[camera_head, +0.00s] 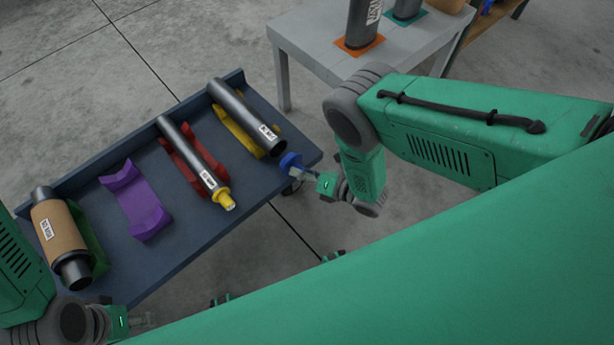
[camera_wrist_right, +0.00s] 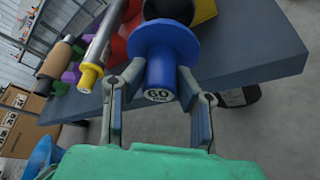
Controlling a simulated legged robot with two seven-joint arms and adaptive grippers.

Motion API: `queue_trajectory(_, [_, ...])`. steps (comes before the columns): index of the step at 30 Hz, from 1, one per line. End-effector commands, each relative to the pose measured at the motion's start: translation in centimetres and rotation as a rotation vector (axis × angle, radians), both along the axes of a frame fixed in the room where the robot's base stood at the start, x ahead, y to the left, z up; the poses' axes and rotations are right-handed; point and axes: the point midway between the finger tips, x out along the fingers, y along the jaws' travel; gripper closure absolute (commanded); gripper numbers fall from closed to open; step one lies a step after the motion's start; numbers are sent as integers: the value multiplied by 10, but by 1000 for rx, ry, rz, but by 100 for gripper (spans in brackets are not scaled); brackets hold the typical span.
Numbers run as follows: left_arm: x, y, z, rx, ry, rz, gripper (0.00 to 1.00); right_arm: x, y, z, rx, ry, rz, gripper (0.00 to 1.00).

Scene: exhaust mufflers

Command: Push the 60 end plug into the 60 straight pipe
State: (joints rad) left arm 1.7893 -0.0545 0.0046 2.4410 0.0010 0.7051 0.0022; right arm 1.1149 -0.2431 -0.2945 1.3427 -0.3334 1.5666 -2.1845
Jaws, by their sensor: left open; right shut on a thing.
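The dark 60 straight pipe (camera_head: 245,116) lies in a yellow cradle on the blue tray table, its open end facing my right gripper. In the right wrist view its dark end (camera_wrist_right: 172,9) shows behind the plug's flange. The blue 60 end plug (camera_head: 290,160) is in front of the pipe mouth; its face (camera_wrist_right: 158,94), marked 60, points at my wrist. My right gripper (camera_head: 306,173) is shut on the plug, a finger on each side. I cannot tell whether the plug touches the pipe. My left gripper (camera_head: 141,320) is open and empty near the table's lower edge.
A thinner pipe with a yellow plug (camera_head: 222,197) lies in a red cradle alongside. A purple cradle (camera_head: 138,200) is empty. A brown muffler (camera_head: 56,229) lies in a green cradle. A grey table (camera_head: 310,42) with upright pipes stands behind.

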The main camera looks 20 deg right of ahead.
Motion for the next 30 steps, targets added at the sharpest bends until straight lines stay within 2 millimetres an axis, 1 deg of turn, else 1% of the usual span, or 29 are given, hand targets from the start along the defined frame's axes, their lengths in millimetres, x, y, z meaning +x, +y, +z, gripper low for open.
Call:
queue_trajectory(6, [0,0,-9,0,0,0,51,19,4,-2,4,-2,0,100])
queue_trajectory(12, [0,0,-13,0,0,0,51,28,8,-1,3,-1,-1,100])
queue_trajectory(30, [0,0,-13,0,0,0,51,30,9,-1,3,0,-2,100])
